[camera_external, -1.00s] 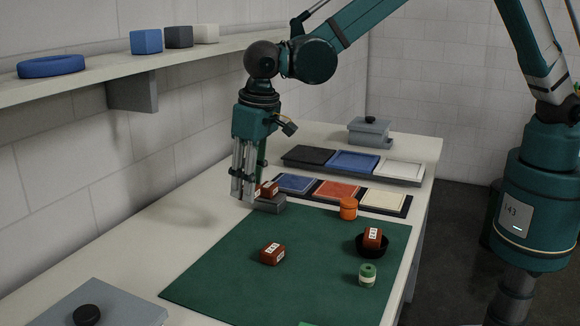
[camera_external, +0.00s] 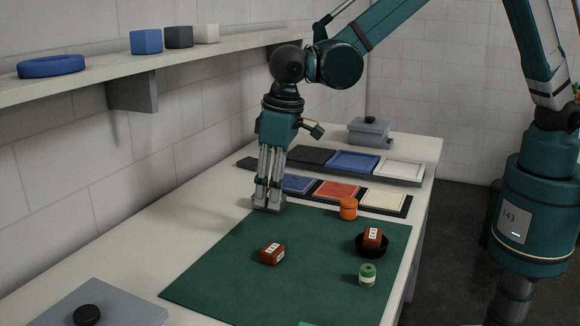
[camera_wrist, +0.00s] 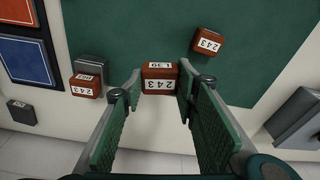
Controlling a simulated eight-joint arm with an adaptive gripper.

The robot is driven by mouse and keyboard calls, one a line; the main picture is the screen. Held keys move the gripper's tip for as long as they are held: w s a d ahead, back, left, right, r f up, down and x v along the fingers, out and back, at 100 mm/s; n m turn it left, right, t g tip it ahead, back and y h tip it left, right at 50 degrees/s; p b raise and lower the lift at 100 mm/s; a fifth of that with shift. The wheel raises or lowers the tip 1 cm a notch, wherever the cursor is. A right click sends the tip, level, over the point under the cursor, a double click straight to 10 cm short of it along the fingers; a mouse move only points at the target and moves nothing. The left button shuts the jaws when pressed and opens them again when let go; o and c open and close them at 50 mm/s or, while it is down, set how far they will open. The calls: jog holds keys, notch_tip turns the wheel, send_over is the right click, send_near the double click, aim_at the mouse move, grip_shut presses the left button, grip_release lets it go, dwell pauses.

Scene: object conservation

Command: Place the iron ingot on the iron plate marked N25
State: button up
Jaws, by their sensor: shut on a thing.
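In the wrist view my gripper (camera_wrist: 160,79) is shut on a red-brown block (camera_wrist: 160,86) with white labels, one reading 243. In the external view my gripper (camera_external: 268,203) is low beside the mat, and its fingers hide this block. A grey block (camera_wrist: 93,66) lies to the left in the wrist view, with another labelled red-brown block (camera_wrist: 85,86) on or against it; I cannot tell which. A third red-brown block (camera_wrist: 207,41) lies on the green mat, also in the external view (camera_external: 272,254). I can read no N25 mark, and cannot tell which block is the iron ingot.
A black bowl (camera_external: 371,250) holds a red-brown block (camera_external: 373,236). An orange pot (camera_external: 348,209) and a green-and-white cylinder (camera_external: 367,274) stand nearby. Coloured panels (camera_external: 338,190) lie beyond the mat (camera_external: 220,277). A small dark block (camera_wrist: 20,112) sits near them. The mat's middle is mostly clear.

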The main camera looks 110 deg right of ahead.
jog(key=s+a+f+n+b, duration=0.1)
jog(key=s+a+n+b, duration=0.1)
jog(key=s+a, duration=0.1)
jog(key=s+a+f+n+b, duration=0.1)
jog(key=s+a+n+b, duration=0.1)
jog(key=s, duration=0.4)
jog(key=s+a+f+n+y+b, duration=0.1)
jog(key=s+a+f+n, duration=0.1)
jog(key=s+a+n, duration=0.1)
jog(key=shift+s+a+b, duration=0.2)
jog(key=shift+s+a, duration=0.1)
jog(key=shift+s, duration=0.25)
jog(key=shift+s+a+b, duration=0.2)
jog(key=shift+s+a, duration=0.1)
jog(key=shift+s, duration=0.2)
jog(key=shift+r, duration=0.1)
jog(key=w+r+p, duration=0.4)
jog(key=r+p, duration=0.1)
jog(key=p, duration=0.1)
jog(key=shift+d, duration=0.2)
jog(key=shift+w+f, duration=0.1)
jog(key=shift+f, duration=0.05)
send_over(322, 249)
jog(key=shift+s+d+f, duration=0.1)
jog(key=shift+s+f, duration=0.05)
jog(key=shift+f, duration=1.4)
jog(key=shift+s+f, duration=0.15)
jog(key=shift+f, duration=1.35)
jog(key=shift+f, duration=1.85)
